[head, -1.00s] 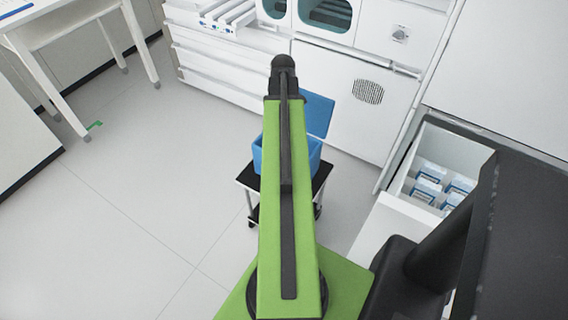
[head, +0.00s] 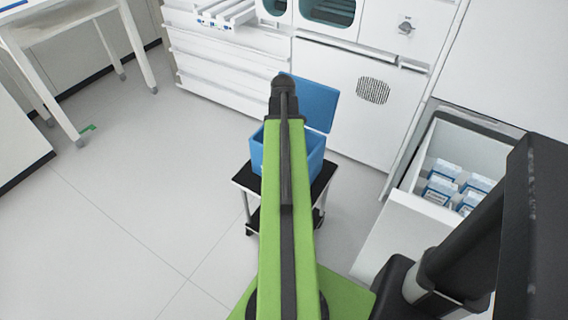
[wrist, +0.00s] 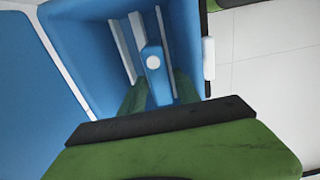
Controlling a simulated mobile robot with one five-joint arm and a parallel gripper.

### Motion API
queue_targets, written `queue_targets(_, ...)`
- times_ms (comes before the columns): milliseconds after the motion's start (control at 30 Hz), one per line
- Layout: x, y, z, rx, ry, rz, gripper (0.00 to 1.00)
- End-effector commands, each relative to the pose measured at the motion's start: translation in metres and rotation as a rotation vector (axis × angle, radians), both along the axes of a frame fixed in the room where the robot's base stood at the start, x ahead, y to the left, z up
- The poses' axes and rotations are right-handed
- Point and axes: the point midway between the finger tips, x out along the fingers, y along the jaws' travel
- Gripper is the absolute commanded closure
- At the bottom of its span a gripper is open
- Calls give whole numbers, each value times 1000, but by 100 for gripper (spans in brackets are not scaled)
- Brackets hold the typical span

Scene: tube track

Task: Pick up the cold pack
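A blue thing with a white round spot (wrist: 153,63), perhaps the cold pack, shows in the wrist view inside an open blue box (wrist: 84,40). My gripper (wrist: 160,92) points down into that box. Its two green fingers stand apart, one on each side of the blue thing. I cannot tell whether they touch it. In the head view the blue box (head: 317,158) stands on a small black-topped cart (head: 243,178), partly behind my arm. My gripper is hidden there.
An open white drawer (head: 400,215) at the right holds several white-and-blue packs (head: 440,185). White cabinets (head: 335,90) stand behind the cart. The box's blue lid (head: 312,102) is raised. A white table (head: 135,45) is at the far left. The floor left of the cart is clear.

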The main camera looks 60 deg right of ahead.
Motion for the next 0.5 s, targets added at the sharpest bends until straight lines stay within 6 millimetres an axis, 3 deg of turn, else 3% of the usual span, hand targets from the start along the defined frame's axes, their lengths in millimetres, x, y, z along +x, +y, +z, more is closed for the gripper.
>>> queue_targets(33, -1, 0, -13, 0, 0, 0, 62)
queue_targets(233, -3, -2, -47, 0, 0, 0, 62)
queue_targets(500, -3, -2, -46, 0, 0, -1, 62)
